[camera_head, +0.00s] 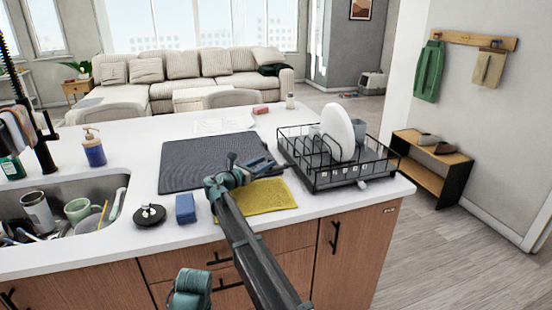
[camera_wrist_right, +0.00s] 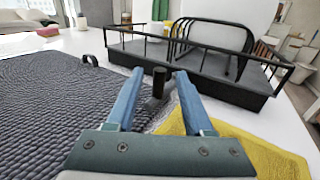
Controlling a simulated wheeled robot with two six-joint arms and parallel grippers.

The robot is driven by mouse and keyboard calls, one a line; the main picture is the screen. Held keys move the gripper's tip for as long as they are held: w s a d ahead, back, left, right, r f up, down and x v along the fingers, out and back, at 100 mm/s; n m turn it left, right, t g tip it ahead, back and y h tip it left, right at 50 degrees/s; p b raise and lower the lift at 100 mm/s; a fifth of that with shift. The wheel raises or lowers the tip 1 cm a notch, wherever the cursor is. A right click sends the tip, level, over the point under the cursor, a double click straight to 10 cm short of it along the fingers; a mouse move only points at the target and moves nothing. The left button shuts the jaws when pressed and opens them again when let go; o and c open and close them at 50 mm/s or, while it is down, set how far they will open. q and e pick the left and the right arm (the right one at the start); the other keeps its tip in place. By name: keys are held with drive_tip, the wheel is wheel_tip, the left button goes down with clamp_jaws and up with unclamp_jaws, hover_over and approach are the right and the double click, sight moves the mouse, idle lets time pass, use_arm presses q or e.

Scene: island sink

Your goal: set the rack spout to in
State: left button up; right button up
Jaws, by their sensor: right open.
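The black wire dish rack (camera_head: 330,172) stands at the right end of the white counter, with a white plate upright in it. A small pale piece that looks like its spout (camera_head: 362,184) shows low on the rack's front side; its setting is too small to tell. My right gripper (camera_head: 264,163) is open, over the mat and yellow cloth to the left of the rack. In the right wrist view its fingers (camera_wrist_right: 158,88) point toward the rack (camera_wrist_right: 225,75). A dark cylindrical piece (camera_wrist_right: 159,82) shows between the fingers; I cannot tell what it belongs to.
A dark grey mat (camera_head: 195,165) and a yellow cloth (camera_head: 270,197) lie beside the rack. A blue sponge (camera_head: 185,209) and a black round stopper (camera_head: 149,214) lie near the sink (camera_head: 70,190). A grey cup (camera_head: 359,130) stands behind the plate.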

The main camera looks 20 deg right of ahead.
drive_tip(key=x, duration=0.6)
drive_tip(key=shift+w+d, duration=0.15)
drive_tip(key=shift+d, duration=0.1)
drive_tip(key=shift+c, duration=0.2)
clamp_jaws()
idle(1.0)
